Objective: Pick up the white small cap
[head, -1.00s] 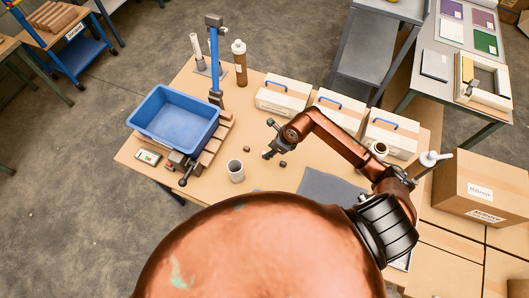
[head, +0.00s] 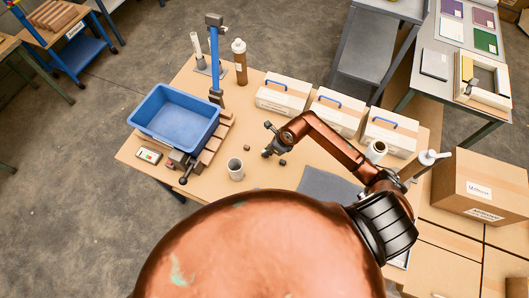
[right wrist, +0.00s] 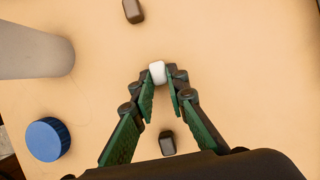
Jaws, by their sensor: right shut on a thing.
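The small white cap (right wrist: 157,72) is between the fingertips of my right gripper (right wrist: 161,84) in the right wrist view. Both fingers are closed in on its sides, and its far end sticks out past the tips. In the head view my right gripper (head: 267,153) is low over the middle of the table, to the right of the grey-white cup. The cap cannot be made out there. Whether it touches the table is not clear. My left gripper is not in view.
Two small dark brown caps lie near the gripper, one beyond it (right wrist: 133,10) and one below the fingers (right wrist: 167,142). A blue cap (right wrist: 47,139) and the cup (head: 235,169) are to the left. A blue bin (head: 176,116) and white boxes (head: 283,95) stand farther off.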

